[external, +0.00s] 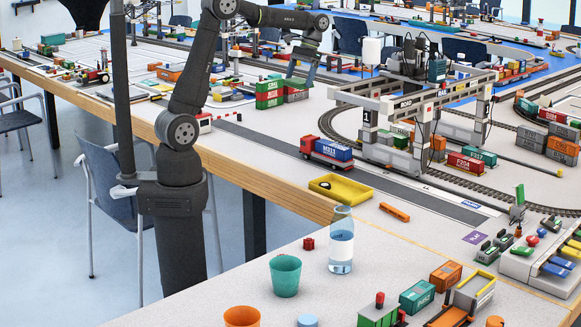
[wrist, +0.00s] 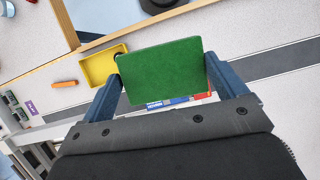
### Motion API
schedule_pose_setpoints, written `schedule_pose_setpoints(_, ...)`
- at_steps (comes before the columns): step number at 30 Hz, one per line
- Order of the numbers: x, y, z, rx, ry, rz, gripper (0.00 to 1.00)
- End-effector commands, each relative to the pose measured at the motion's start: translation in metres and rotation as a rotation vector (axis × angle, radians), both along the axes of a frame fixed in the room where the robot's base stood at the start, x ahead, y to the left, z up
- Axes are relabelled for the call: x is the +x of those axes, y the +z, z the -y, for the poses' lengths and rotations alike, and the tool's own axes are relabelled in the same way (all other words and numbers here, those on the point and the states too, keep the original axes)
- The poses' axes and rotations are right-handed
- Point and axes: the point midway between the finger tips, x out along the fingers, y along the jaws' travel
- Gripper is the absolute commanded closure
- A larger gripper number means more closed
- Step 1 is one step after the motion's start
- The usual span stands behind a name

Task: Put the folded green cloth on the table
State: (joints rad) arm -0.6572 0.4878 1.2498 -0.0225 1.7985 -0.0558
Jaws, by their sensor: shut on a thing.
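The folded green cloth (wrist: 163,72) is a flat green rectangle in the wrist view, held between the two blue fingers of my gripper (wrist: 164,69). In the external view my gripper (external: 303,66) is at the upper middle, raised above the long layout table (external: 255,165). The cloth is hard to make out there against my dark gripper. A nearer light table (external: 345,285) fills the lower right of the external view.
On the near table stand a water bottle (external: 341,250), a teal cup (external: 285,277), an orange cup (external: 242,316) and a small red cube (external: 308,244). A yellow tray (external: 354,195), a truck (external: 327,151) and a gantry crane (external: 400,105) stand on the layout table.

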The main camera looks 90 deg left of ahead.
Motion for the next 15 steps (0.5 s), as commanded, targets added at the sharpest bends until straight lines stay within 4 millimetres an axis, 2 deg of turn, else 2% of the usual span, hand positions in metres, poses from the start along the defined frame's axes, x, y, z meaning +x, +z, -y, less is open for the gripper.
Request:
schedule_pose_setpoints(5, -0.001, -0.054, 0.001, -0.004, 0.001, -0.005, 0.32)
schedule_pose_setpoints(12, -0.001, -0.157, 0.001, -0.005, 0.002, -0.007, 0.32)
schedule_pose_setpoints(15, -0.001, -0.189, 0.001, -0.004, 0.002, -0.004, 0.32)
